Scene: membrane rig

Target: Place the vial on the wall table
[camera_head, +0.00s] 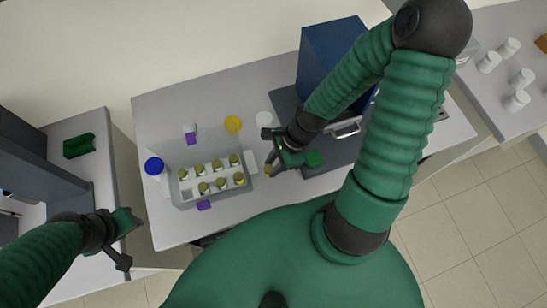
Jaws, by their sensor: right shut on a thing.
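My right gripper (279,165) is over the middle grey table (165,112), to the right of the vial rack. It is shut on a small olive vial (269,171), mostly hidden by the fingers. Several similar olive-topped vials (217,165) stand in a white rack inside a grey open box (182,203). The middle table stands along the pale wall; I cannot tell whether this one is called the wall table. My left gripper (126,240) is at the lower left with its fingers apart and empty.
A blue-capped bottle (154,165) stands left of the box. A yellow round item (233,124) and a white one (264,118) lie behind it. A dark blue machine (326,50) stands at the back right. White containers (488,63) stand on the right table.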

